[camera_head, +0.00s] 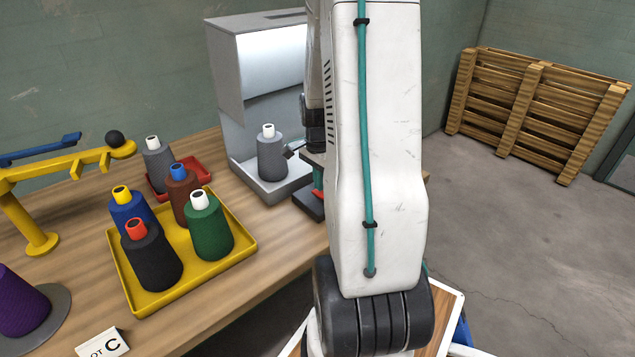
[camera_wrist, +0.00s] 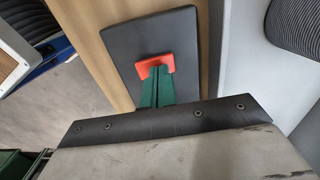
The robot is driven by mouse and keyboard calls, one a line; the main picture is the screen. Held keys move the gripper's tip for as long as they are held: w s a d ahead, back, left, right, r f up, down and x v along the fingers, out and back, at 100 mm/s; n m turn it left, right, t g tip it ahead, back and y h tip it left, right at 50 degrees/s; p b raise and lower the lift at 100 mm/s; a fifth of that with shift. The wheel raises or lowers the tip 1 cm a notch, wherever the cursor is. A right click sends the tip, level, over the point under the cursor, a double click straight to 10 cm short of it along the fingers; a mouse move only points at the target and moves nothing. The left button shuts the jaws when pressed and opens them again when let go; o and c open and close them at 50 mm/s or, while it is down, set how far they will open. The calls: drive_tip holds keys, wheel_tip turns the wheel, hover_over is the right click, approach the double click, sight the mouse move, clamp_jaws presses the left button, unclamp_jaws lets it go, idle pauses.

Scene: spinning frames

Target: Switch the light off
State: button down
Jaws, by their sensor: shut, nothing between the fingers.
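A grey light booth (camera_head: 235,75) stands on the wooden table, and its inside back panel looks bright. A dark flat box (camera_head: 308,203) lies at the booth's front right. It also shows in the wrist view (camera_wrist: 135,38), with a red piece (camera_wrist: 153,66) over its face. My gripper (camera_wrist: 158,88) has green fingers, shut with nothing between them. Their tips meet the red piece in the picture; whether they touch it or the red belongs to the fingers I cannot tell. In the head view my arm hides most of my gripper.
A grey yarn cone (camera_head: 271,155) stands in the booth. A yellow tray (camera_head: 160,303) with several cones, a red tray (camera_head: 205,170) and a yellow stand (camera_head: 30,225) are to the left. A wooden pallet (camera_head: 535,110) leans on the wall. Floor at right is clear.

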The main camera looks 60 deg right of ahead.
sight(314, 190)
wheel_tip(314, 190, up, 14)
drive_tip(key=w, duration=0.2)
drive_tip(key=shift+d+f, duration=0.2)
drive_tip(key=shift+d, duration=0.1)
idle(0.4)
drive_tip(key=s+a+r+n, duration=0.2)
drive_tip(key=s+a+n, duration=0.2)
drive_tip(key=a+n, duration=0.3)
drive_tip(key=s+a+r+n+t, duration=0.1)
drive_tip(key=s+a+r+n, duration=0.2)
drive_tip(key=a+n, duration=0.4)
drive_tip(key=s+a+r+n, duration=0.3)
drive_tip(key=s+a+n, duration=0.2)
drive_tip(key=a, duration=1.3)
drive_tip(key=shift+s+a+r+n+t, duration=0.3)
drive_tip(key=shift+a+n+t, duration=0.1)
drive_tip(key=shift+n, duration=0.6)
drive_tip(key=shift+d, duration=0.1)
